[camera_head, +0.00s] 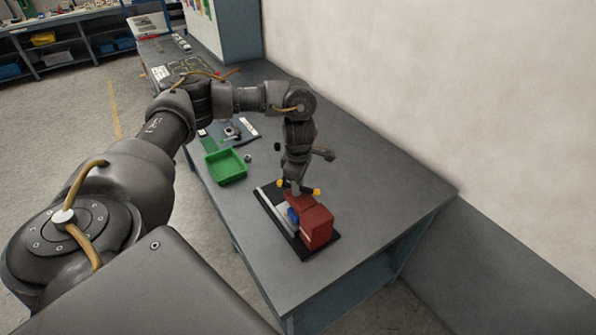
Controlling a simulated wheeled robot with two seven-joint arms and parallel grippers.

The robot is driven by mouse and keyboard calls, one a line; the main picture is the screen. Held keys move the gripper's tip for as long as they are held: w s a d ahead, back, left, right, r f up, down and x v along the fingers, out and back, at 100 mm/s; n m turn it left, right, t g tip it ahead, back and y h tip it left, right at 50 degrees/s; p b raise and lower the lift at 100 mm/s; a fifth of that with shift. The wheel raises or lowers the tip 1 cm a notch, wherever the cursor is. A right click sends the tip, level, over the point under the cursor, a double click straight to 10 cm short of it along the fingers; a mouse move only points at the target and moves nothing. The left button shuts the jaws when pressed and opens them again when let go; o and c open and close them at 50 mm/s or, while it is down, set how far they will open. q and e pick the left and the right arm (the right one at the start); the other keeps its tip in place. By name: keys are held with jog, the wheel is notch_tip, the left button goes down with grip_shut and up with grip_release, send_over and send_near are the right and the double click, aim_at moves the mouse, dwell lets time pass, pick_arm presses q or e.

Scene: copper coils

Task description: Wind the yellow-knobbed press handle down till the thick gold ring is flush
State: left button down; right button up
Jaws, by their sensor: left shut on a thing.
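The red press (317,228) stands on a black base plate (299,250) near the front right part of the grey table. Yellow knobs (317,191) of its handle show at either side of my left gripper. My left gripper (297,190) points down over the press and is shut on the press handle. The fingers hide most of the handle between the knobs. A blue part (292,214) shows on the press's left side. I cannot make out the thick gold ring from here. My right gripper is out of view.
A dark mat with small parts (234,132) lies further back. The table (380,190) is clear to the right, up to the wall.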

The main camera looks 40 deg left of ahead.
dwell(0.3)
pick_arm(q)
jog(key=shift+m, duration=1.2)
jog(key=c, duration=1.4)
grip_release()
notch_tip(320, 180, up, 7)
jog(key=p, duration=0.6)
jog(key=shift+f, duration=0.1)
